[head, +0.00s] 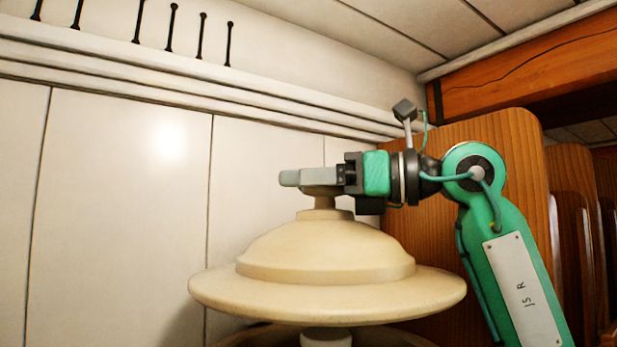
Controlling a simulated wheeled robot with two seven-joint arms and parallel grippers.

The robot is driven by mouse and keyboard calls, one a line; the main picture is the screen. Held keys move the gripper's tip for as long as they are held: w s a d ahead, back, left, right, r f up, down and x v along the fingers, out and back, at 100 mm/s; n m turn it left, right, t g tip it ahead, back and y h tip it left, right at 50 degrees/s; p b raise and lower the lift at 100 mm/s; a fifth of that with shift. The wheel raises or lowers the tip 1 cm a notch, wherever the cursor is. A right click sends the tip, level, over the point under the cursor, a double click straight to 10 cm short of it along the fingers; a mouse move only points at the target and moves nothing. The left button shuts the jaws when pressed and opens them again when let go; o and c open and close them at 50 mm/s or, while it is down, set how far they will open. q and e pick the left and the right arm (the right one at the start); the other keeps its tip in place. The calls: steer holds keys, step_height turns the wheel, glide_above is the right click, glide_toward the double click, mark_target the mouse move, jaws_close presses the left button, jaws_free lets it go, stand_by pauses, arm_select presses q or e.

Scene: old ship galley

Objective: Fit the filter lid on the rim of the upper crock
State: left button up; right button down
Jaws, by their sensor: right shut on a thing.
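The filter lid (327,255) is a cream dome with a wide flat brim and a knob on top. My right gripper (303,178), coming in from the right, is shut on the lid's knob and holds the lid about level. A pale stub (326,338) shows below the brim's middle. A brownish curved edge (400,338), apparently the upper crock's rim, shows below the lid at the bottom of the head view. Most of it is hidden or cut off, so I cannot tell the exact gap or alignment. My left gripper is out of view.
A pale panelled wall (120,200) with a ledge stands behind and to the left. A wooden partition (500,170) stands behind my right arm, with more wooden panels at the far right. Dark hooks (170,28) hang at the upper left. The space left of the lid looks clear.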

mark_target(316, 209)
steer(key=shift+s+d+f, duration=0.15)
steer(key=shift+f, duration=0.45)
steer(key=shift+w+a+f, duration=0.15)
steer(key=shift+f, duration=0.45)
steer(key=shift+w+a+f, duration=0.1)
steer(key=shift+w+f, duration=0.05)
steer(key=shift+f, duration=0.4)
steer(key=shift+s+d+f+b, duration=0.1)
steer(key=shift+f+b, duration=0.5)
steer(key=shift+f, duration=0.25)
steer(key=shift+s+f+b, duration=0.1)
steer(key=shift+f+b, duration=0.85)
steer(key=shift+f, duration=0.05)
